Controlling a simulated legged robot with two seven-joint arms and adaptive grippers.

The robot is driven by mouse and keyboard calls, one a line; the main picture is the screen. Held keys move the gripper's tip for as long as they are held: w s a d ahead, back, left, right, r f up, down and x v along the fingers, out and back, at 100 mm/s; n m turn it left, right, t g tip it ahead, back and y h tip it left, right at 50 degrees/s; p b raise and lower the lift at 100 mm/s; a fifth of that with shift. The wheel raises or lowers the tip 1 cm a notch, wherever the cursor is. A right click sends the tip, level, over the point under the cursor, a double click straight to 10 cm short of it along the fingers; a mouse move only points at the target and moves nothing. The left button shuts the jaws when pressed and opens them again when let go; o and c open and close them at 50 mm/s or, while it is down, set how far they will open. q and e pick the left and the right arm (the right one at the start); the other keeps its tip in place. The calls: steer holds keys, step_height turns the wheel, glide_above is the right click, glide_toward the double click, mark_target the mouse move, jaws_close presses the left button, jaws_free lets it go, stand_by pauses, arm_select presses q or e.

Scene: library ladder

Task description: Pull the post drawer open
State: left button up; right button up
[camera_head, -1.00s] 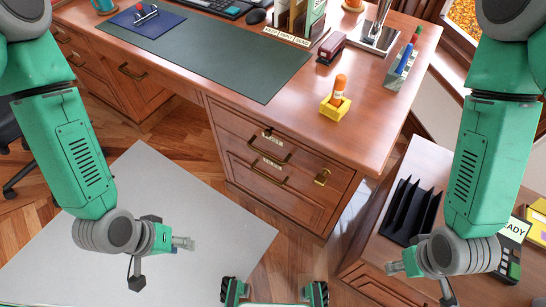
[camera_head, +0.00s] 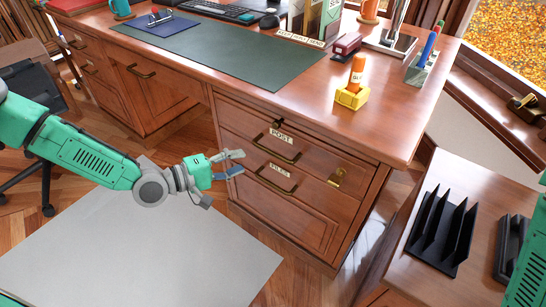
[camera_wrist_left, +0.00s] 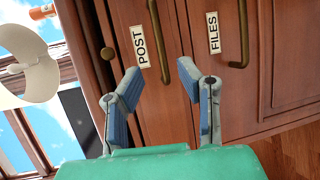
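The post drawer (camera_head: 310,155) is in the desk's right pedestal, flush with the front, so it looks shut. It has a "POST" label (camera_head: 281,135) and a dark brass handle (camera_head: 279,152). My left gripper (camera_head: 236,163) is in front of the pedestal, left of this handle, with its fingers apart and empty. In the left wrist view the fingertips (camera_wrist_left: 158,72) are spread. The post handle (camera_wrist_left: 159,45) appears between them, with the "POST" label (camera_wrist_left: 140,47) beside it. I see no contact. My right gripper is out of view; only part of its arm shows.
The files drawer (camera_head: 290,205) lies just below, with its own handle (camera_head: 275,182). A glue stick in a yellow holder (camera_head: 352,96) stands on the desk top. A side table with a black rack (camera_head: 444,235) stands at right.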

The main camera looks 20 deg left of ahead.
mark_target(272, 153)
arm_select(q)
steer(key=x, duration=0.3)
steer(key=b+x, duration=0.1)
steer(key=x, duration=0.2)
steer(key=b+x, duration=0.1)
steer(key=x, duration=0.2)
steer(key=shift+w+d+f, duration=0.1)
steer(key=shift+w+f, duration=0.2)
steer(key=shift+w, duration=0.05)
steer(key=shift+w+d, duration=0.15)
steer(key=shift+d, duration=0.2)
steer(key=shift+d+r, duration=0.1)
steer(key=shift+d, duration=0.1)
steer(key=c, duration=0.6)
steer(key=shift+a, duration=0.15)
jaws_close()
